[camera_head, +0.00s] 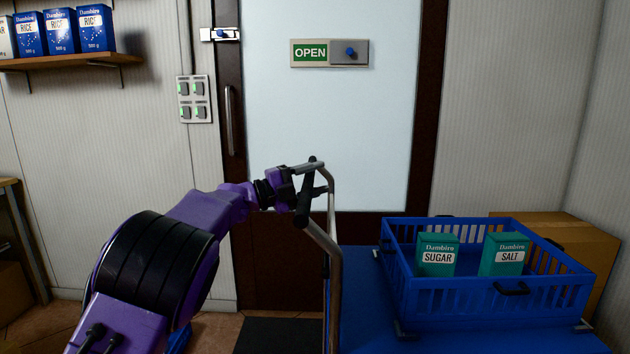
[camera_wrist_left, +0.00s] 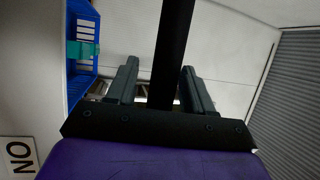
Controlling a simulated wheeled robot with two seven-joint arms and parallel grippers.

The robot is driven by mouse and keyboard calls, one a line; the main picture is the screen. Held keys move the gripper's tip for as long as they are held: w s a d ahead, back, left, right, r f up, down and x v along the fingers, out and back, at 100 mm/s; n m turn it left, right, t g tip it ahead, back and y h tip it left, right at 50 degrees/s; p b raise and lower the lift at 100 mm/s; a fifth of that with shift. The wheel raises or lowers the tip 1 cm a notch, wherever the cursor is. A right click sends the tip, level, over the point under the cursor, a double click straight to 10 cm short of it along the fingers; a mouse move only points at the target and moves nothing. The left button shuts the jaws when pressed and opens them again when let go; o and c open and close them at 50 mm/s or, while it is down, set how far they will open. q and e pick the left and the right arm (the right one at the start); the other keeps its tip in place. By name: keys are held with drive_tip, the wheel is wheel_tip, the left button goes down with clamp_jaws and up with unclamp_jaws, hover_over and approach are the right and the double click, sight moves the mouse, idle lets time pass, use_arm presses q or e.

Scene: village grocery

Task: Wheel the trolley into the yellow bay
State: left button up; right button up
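The trolley has a blue deck (camera_head: 365,300) and a bent metal push frame (camera_head: 335,270) with a black grip bar (camera_head: 306,200). The deck is at the lower right in the head view. My left gripper (camera_head: 312,180) is at the grip bar, its fingers on either side of it. In the left wrist view the dark bar (camera_wrist_left: 174,50) runs between my left gripper's two fingers (camera_wrist_left: 160,88). The fingers are apart, with a gap visible on the bar's left side. My right gripper is not in view. No yellow bay shows in either view.
A blue crate (camera_head: 480,304) on the deck holds a sugar box (camera_head: 438,262) and a salt box (camera_head: 504,262). A cardboard box (camera_head: 570,235) is behind it. A door (camera_head: 340,130) with an OPEN sign (camera_head: 310,53) stands ahead, with a dark mat (camera_head: 280,335) before it.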

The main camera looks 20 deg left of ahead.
use_arm(q)
drive_tip(key=b+v, duration=0.1)
drive_tip(key=v, duration=0.9)
drive_tip(key=shift+a+b, duration=0.2)
drive_tip(key=shift+b, duration=0.1)
drive_tip(key=shift+s+f, duration=0.15)
